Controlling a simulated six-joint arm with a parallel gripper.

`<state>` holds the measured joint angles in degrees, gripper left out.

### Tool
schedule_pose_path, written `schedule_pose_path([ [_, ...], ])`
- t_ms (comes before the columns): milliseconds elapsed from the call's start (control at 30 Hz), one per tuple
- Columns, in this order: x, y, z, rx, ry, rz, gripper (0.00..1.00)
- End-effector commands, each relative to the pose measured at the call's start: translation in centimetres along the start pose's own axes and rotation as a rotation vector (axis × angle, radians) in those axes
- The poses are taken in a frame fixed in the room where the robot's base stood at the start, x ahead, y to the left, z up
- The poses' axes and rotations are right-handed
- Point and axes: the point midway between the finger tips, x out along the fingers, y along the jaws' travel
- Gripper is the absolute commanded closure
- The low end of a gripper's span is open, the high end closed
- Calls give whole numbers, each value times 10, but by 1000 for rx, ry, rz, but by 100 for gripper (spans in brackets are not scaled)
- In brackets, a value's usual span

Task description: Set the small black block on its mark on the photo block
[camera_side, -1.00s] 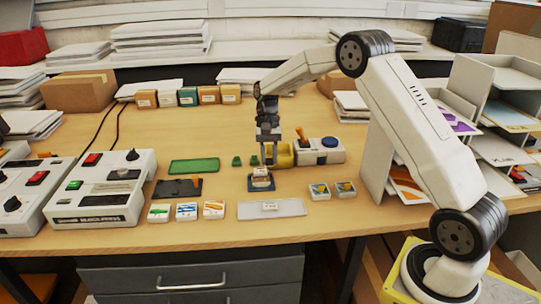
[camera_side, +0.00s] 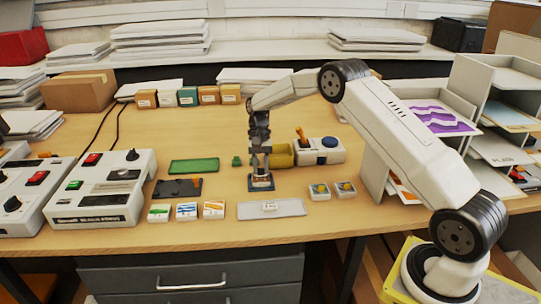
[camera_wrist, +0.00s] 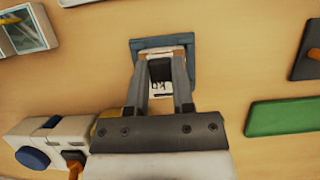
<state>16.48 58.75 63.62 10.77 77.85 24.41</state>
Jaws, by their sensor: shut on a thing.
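The photo block, pale with orange at its edges, sits on a blue base (camera_wrist: 190,48) in the wrist view. Its white and orange edge (camera_wrist: 163,51) shows beyond my fingertips. Part of a black-and-white print (camera_wrist: 160,89) shows between the fingers. The mark is hidden, and I cannot tell whether the black block touches the photo block.
A white machine with an orange lever and blue knob (camera_side: 329,146) stands behind to the right, beside a yellow cylinder (camera_side: 283,154). A green mat (camera_side: 194,166) and dark plate (camera_side: 178,188) lie left. A grey plate (camera_side: 287,208) lies in front.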

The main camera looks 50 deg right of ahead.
Motion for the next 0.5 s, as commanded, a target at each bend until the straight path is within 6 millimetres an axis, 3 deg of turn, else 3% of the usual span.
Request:
schedule_pose_path([
  [200,18,0,-7,0,0,0,100],
  [500,18,0,-7,0,0,0,100],
])
